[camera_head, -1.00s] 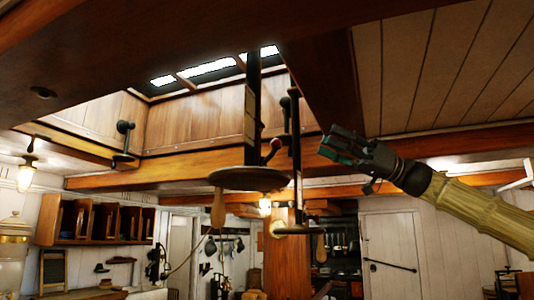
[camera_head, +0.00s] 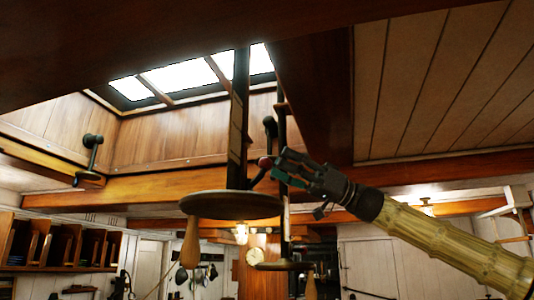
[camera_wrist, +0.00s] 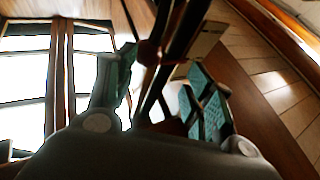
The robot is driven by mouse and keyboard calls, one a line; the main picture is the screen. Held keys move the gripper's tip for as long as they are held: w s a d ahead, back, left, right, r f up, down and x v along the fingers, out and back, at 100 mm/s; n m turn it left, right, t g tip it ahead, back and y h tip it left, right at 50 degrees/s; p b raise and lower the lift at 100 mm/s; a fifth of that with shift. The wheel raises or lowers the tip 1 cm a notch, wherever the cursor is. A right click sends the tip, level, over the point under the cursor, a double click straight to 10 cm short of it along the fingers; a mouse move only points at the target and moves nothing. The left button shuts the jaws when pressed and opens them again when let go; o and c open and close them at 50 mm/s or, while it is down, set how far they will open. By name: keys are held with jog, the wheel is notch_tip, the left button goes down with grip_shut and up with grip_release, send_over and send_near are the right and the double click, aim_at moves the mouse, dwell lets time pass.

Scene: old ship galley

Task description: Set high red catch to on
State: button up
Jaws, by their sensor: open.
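The high red catch shows as a small red knob (camera_head: 265,162) on a short dark lever, beside the dark upright post (camera_head: 237,130) above a round dark disc (camera_head: 230,205). My gripper (camera_head: 280,168) is open, with its teal-padded fingertips right at the knob from the right. In the wrist view a dark red knob (camera_wrist: 149,53) sits on a dark rod, between the directions of the two open fingers (camera_wrist: 165,85). I cannot tell whether the fingers touch it. Part of the lever is hidden behind the fingers.
A second dark post with a lower disc (camera_head: 285,265) stands just behind. A wooden handle (camera_head: 190,242) hangs below the upper disc. A skylight (camera_head: 180,78) and wooden ceiling beams (camera_head: 150,188) are close above and around. A dark bracket (camera_head: 90,160) is at the left.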

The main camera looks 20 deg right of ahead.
aim_at(266, 165)
jog(key=w+a, duration=0.1)
jog(key=w+a+p, duration=0.1)
jog(key=w+a, duration=0.1)
jog(key=shift+w+a+r, duration=0.1)
jog(key=shift+w+r, duration=0.05)
jog(key=shift+w, duration=0.1)
jog(key=shift+s+a+r+p, duration=0.2)
jog(key=shift+s+a+r, duration=0.1)
jog(key=shift+s, duration=0.2)
jog(key=shift+s+a+r+p, duration=0.15)
jog(key=shift+s+a, duration=0.1)
jog(key=shift+s, duration=0.2)
jog(key=shift+w+d+f, duration=0.1)
jog(key=shift+w+f, duration=0.15)
jog(key=shift+w, duration=0.4)
jog(key=shift+c, duration=0.2)
jog(key=shift+s+r, duration=0.15)
jog(key=shift+s, duration=0.2)
jog(key=c, duration=0.6)
jog(key=shift+w, duration=0.1)
grip_shut()
